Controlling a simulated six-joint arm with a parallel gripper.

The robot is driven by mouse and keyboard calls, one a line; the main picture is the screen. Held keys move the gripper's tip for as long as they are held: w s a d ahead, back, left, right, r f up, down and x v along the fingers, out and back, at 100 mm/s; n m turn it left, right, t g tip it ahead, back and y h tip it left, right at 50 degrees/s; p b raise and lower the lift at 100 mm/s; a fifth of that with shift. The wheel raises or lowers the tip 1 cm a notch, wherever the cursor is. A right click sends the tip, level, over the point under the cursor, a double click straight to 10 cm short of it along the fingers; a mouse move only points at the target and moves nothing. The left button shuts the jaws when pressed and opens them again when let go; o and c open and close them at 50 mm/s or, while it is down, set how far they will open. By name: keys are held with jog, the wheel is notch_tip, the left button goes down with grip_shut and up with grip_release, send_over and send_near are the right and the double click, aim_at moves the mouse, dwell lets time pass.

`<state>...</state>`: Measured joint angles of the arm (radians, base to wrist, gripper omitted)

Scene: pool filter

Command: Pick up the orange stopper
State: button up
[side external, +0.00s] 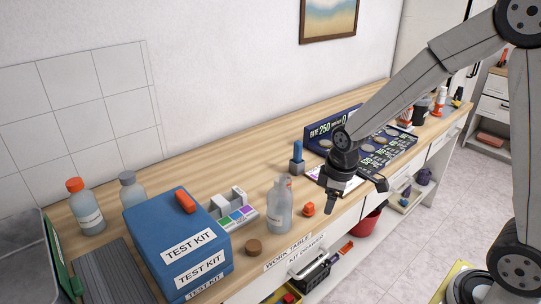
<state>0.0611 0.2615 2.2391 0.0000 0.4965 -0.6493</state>
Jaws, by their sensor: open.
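A small orange stopper (309,209) stands on the wooden table near its front edge, just right of a clear bottle with a greyish top (280,208). My gripper (352,190) is open and empty, pointing down, to the right of the stopper and apart from it in the picture. Its exact height above the table is hard to tell. An orange-red piece (186,201) lies on top of the blue test kit box, and a bottle with an orange cap (86,207) stands at the far left.
The blue test kit box (180,240), a brown round cap (254,247) and a colour-strip holder (233,211) are left of the stopper. A blue stick in a grey block (297,160) stands behind it. Dark display panels (385,150) lie beyond my gripper.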

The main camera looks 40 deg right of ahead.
aim_at(310, 204)
jog(key=w+d+f+n, duration=0.1)
jog(key=w+d+n, duration=0.1)
jog(key=w+n, duration=0.1)
jog(key=w+d+f+n+g, duration=0.1)
jog(key=w+f+n, duration=0.1)
jog(key=w+n, duration=0.2)
jog(key=w+d+f+n, duration=0.2)
jog(key=w+n, duration=0.1)
jog(key=n, duration=0.1)
jog(key=shift+w+d+f+g, duration=0.1)
jog(key=shift+w+d+g, duration=0.2)
jog(key=shift+w, duration=0.1)
jog(key=shift+d+f, duration=0.1)
jog(key=shift+f, duration=3.8)
grip_shut()
jog(key=shift+r, duration=0.1)
